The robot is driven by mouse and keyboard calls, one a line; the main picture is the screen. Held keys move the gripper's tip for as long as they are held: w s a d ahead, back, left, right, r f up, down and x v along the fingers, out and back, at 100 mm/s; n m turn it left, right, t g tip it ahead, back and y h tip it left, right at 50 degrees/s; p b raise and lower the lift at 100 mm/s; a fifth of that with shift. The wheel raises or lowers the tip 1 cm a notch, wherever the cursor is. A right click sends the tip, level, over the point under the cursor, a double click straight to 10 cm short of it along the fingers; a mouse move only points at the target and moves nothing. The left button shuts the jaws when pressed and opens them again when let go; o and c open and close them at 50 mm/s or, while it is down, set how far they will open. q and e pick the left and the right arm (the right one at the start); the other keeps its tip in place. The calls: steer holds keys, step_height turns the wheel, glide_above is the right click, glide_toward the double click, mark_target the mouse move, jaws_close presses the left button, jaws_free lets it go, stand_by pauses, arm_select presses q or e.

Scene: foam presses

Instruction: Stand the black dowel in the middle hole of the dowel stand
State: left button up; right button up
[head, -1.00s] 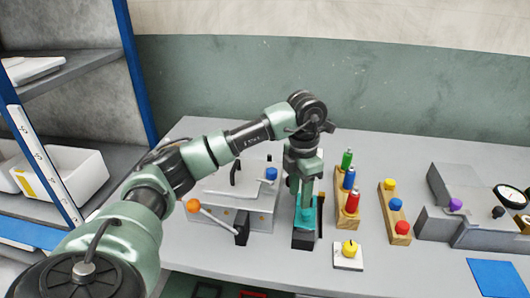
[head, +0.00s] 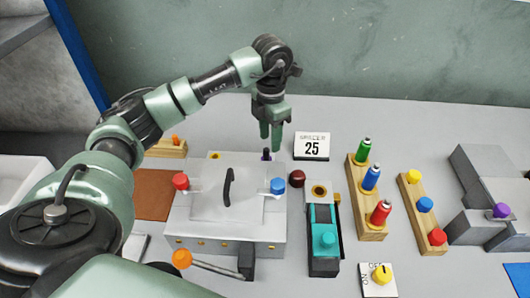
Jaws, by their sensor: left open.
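My left gripper (head: 270,146) is open, pointing down behind the grey press at the back of the bench. A small dark upright peg (head: 266,155) shows at its fingertips; it may be the black dowel, and I cannot tell whether the fingers touch it. A low wooden block (head: 167,149) with an orange peg lies to the left, partly behind my arm; it may be the dowel stand, but its holes are not clear. My right gripper is not in view.
The grey press (head: 228,230) has red and blue knobs and an orange-tipped lever. A teal device (head: 323,240), a rack of coloured tools (head: 367,228) and a block with coloured knobs (head: 422,215) stand to its right. A calendar (head: 312,146) stands behind.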

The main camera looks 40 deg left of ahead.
mark_target(267, 149)
arm_select(q)
steer(key=shift+s+a+f+p, duration=0.15)
steer(key=shift+f+p, duration=0.15)
steer(key=shift+f, duration=0.25)
steer(key=shift+s+a+f+p, duration=0.15)
steer(key=shift+f+p, duration=0.15)
steer(key=shift+f, duration=0.25)
step_height(267, 149, down, 3)
steer(key=shift+w+a+f+p, duration=0.1)
steer(key=shift+a+p, duration=0.05)
steer(key=shift+p, duration=0.15)
jaws_close()
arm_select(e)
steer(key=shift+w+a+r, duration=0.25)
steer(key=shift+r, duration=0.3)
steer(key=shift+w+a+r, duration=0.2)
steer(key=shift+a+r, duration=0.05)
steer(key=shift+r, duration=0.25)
